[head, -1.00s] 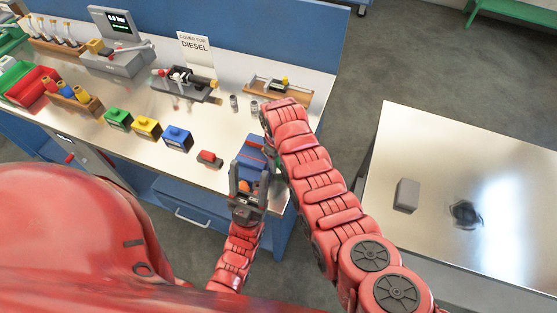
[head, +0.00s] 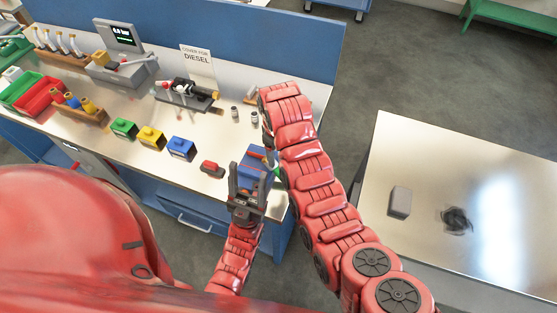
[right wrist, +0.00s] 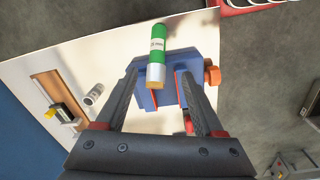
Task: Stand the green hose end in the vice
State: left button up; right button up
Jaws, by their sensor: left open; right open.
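The blue vice (head: 259,155) sits at the bench's near right corner, partly covered by my arms. In the right wrist view the vice (right wrist: 150,98) shows red jaw faces and an orange knob (right wrist: 211,75). The green hose end (right wrist: 158,45), with a white label and a brass end, shows over the vice between my right fingers; I cannot tell whether the vice grips it. My right gripper (right wrist: 160,74) is open, its fingers apart on either side. It is hidden behind its arm in the head view. My left gripper (head: 247,182) is open in front of the vice.
Green (head: 124,128), yellow (head: 151,137) and blue (head: 181,148) blocks and a small red item (head: 212,168) stand on the bench left of the vice. A fixture (head: 187,94) is behind. A separate table (head: 430,150) stands right with a grey block (head: 400,202).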

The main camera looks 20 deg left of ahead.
jog(key=shift+s+r+p, duration=0.1)
jog(key=shift+r+p, duration=0.65)
jog(key=shift+r, duration=1.5)
